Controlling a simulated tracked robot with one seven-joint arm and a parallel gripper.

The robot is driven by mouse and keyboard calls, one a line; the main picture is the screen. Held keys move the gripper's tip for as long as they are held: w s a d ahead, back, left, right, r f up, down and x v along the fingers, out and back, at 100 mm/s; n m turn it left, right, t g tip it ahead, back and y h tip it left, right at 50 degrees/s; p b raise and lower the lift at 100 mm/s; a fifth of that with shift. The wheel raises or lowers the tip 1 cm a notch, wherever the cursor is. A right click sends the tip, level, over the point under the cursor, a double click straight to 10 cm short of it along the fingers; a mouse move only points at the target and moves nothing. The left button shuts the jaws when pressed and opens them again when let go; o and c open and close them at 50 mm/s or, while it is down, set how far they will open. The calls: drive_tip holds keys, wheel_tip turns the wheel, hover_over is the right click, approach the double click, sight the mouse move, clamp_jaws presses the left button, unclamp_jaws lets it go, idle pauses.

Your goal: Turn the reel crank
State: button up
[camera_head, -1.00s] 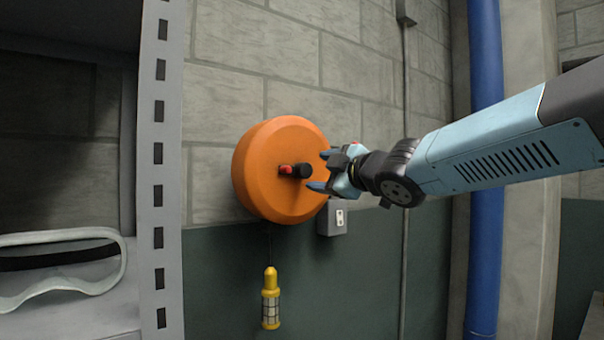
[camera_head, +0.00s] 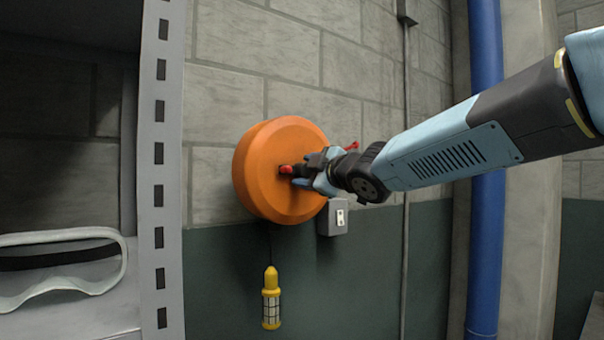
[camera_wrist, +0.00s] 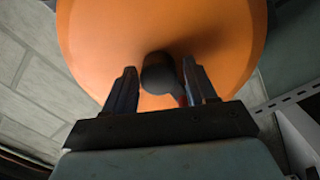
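The orange reel (camera_head: 270,190) is mounted on the block wall, in the middle of the head view. Its crank, with a red arm (camera_head: 286,169) and a black knob, sticks out from the reel's face. My gripper (camera_head: 308,170) is at the crank, coming from the right, and partly hides the knob. In the wrist view the black knob (camera_wrist: 158,74) lies between the two fingers of my gripper (camera_wrist: 160,85), with gaps on both sides. The fingers are open. The orange reel face (camera_wrist: 190,25) fills the background there.
A yellow work lamp (camera_head: 271,300) hangs on a cord below the reel. A grey outlet box (camera_head: 333,217) is on the wall at its lower right. A blue pipe (camera_head: 487,240) stands at right, and a grey slotted shelf post (camera_head: 160,210) at left.

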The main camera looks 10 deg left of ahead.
drive_tip(key=c, duration=0.8)
drive_tip(key=shift+f+m, duration=0.1)
drive_tip(key=shift+m, duration=0.3)
drive_tip(key=m, duration=0.2)
drive_tip(key=shift+f+m, duration=0.1)
drive_tip(key=shift+m, duration=0.3)
drive_tip(key=m, duration=0.4)
drive_tip(key=shift+m, duration=0.3)
drive_tip(key=m, duration=0.4)
drive_tip(key=shift+s+a+g, duration=0.1)
drive_tip(key=shift+g, duration=0.3)
drive_tip(key=m, duration=0.4)
drive_tip(key=shift+m, duration=0.3)
